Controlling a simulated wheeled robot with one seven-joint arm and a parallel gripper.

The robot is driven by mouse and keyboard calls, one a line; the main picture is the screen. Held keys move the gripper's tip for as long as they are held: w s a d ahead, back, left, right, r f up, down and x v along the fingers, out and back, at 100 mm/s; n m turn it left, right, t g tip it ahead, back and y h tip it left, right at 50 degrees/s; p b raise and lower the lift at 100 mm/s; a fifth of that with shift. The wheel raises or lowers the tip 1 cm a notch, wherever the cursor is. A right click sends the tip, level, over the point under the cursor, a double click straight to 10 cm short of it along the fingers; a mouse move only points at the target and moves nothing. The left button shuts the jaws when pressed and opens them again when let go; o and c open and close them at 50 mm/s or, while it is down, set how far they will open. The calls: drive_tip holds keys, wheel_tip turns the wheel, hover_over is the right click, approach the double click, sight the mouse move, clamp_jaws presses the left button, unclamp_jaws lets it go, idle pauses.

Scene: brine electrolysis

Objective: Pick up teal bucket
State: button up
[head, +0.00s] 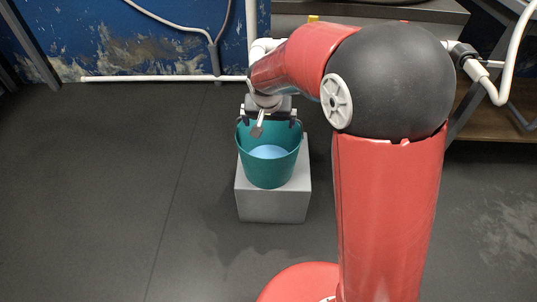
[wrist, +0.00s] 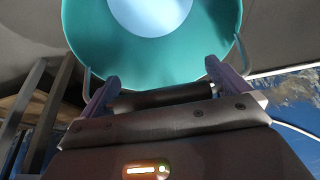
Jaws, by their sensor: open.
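The teal bucket (head: 268,168) stands upright on a light grey block in the head view, with pale blue liquid or a pale blue bottom inside. In the wrist view the bucket (wrist: 85,30) fills the top of the picture. Its dark handle grip (wrist: 160,96) lies between my gripper's fingers, with the wire ends running up to the bucket's sides. My gripper (head: 270,118) is at the bucket's far rim in the head view. In the wrist view my gripper (wrist: 165,90) is open, one finger near each end of the grip. Contact with the grip cannot be told.
The grey block (head: 272,207) sits on the dark floor. A white pipe (head: 160,78) runs along the foot of the blue peeling wall behind. A metal-topped table or bench (head: 400,10) stands at the back right. The floor left of the block is clear.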

drive_tip(key=c, duration=1.9)
drive_tip(key=shift+r, duration=0.1)
drive_tip(key=shift+c, duration=0.3)
